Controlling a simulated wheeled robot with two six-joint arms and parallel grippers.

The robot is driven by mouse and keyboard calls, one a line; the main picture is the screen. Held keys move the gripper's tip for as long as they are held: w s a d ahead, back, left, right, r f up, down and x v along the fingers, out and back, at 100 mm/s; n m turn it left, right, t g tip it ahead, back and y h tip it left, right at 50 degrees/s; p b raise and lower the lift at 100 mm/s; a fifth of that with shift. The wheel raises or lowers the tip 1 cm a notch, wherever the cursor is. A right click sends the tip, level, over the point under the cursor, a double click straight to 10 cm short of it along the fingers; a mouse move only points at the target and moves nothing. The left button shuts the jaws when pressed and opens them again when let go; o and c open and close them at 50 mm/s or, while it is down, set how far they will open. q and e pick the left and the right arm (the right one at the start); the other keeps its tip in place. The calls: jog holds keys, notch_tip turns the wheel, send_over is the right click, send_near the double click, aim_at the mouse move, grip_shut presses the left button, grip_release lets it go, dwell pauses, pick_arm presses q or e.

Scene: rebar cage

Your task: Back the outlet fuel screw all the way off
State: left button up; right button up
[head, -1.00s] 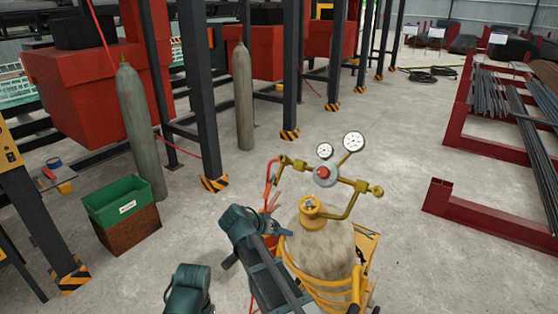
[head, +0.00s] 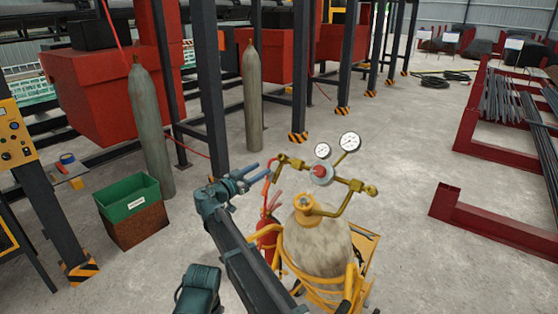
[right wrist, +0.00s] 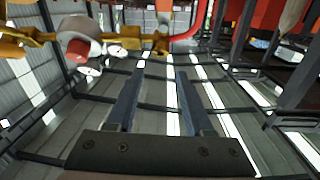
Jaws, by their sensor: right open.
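A gas cylinder (head: 318,245) stands in a yellow cart. On top is a brass regulator (head: 321,173) with two white gauges. A brass fitting (head: 283,160) ends its left outlet arm, with a red hose beside it; I cannot tell which part is the fuel screw. My right gripper (head: 254,174) is just left of this fitting, open and empty. In the right wrist view the brass fitting (right wrist: 160,43) lies beyond the gap between the open fingers (right wrist: 157,76), apart from them. My left gripper is not in view.
A green bin (head: 128,198) on a brown box and two grey cylinders (head: 150,130) stand left. A dark red steel frame (head: 490,220) lies right. The floor between is clear.

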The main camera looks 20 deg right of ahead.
aim_at(280, 158)
jog(key=x, duration=1)
jog(key=shift+w+d+f, duration=0.1)
jog(key=shift+w+d, duration=0.1)
jog(key=shift+w, duration=0.1)
grip_shut()
